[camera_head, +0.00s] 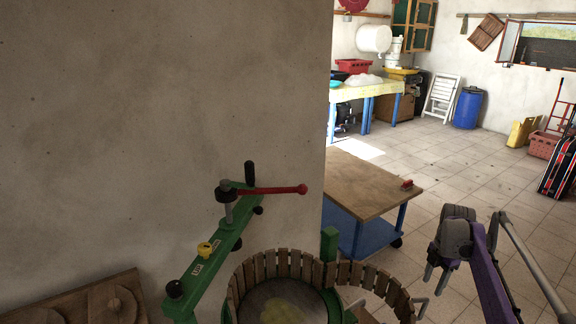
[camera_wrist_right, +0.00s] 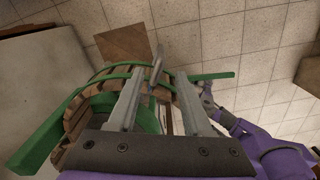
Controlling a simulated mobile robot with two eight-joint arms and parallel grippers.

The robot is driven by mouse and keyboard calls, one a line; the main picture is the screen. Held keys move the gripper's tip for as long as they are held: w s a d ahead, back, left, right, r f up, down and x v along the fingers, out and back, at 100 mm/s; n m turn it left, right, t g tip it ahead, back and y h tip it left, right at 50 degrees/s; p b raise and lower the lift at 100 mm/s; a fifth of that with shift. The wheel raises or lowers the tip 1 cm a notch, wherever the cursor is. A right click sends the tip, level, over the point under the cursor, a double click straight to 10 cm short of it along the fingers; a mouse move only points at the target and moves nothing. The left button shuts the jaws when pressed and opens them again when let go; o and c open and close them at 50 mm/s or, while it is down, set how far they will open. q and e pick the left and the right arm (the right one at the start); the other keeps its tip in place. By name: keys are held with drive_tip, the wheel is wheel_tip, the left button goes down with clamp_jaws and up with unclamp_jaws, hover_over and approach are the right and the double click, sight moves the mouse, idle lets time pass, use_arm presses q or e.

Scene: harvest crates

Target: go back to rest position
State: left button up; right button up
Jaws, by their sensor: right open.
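My right gripper (camera_head: 437,284) hangs at the lower right of the head view, on its purple arm, with its fingers pointing down. In the right wrist view its two grey fingers (camera_wrist_right: 160,78) stand apart with nothing held between them. In the head view it is right of the wooden slatted press basket (camera_head: 282,264), with a visible gap in the picture. The basket, with green parts, lies behind the fingers in the right wrist view (camera_wrist_right: 78,112). My left gripper is not in view.
A green press beam (camera_head: 225,235) with a red-handled lever (camera_head: 268,190) rises over the basket. A low table (camera_head: 368,185) with a wooden top and blue frame stands behind. A plain wall (camera_head: 150,110) fills the left. Tiled floor (camera_head: 460,165) is open at right.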

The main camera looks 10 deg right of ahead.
use_arm(q)
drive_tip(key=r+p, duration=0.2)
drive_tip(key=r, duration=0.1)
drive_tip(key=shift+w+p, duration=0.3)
drive_tip(key=shift+p, duration=0.05)
use_arm(e)
drive_tip(key=s+a+r+m+t, duration=0.1)
drive_tip(key=s+a+r+m, duration=0.15)
drive_tip(key=a, duration=0.55)
drive_tip(key=s+a+r+m+t, duration=0.1)
drive_tip(key=s+a+r+m, duration=0.15)
drive_tip(key=a, duration=0.45)
drive_tip(key=s+a+r+m, duration=0.2)
drive_tip(key=a+m, duration=0.2)
drive_tip(key=a, duration=0.4)
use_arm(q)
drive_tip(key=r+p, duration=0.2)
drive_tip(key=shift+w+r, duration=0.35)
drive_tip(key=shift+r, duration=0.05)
use_arm(e)
drive_tip(key=s+a+f+m+t, duration=0.1)
drive_tip(key=s+a+f+m, duration=0.1)
drive_tip(key=s+a+m, duration=0.2)
drive_tip(key=s+a+f+m+t, duration=0.2)
drive_tip(key=s+a+m, duration=0.3)
drive_tip(key=s+a, duration=0.4)
drive_tip(key=shift+s+f, duration=0.3)
drive_tip(key=shift+s, duration=0.3)
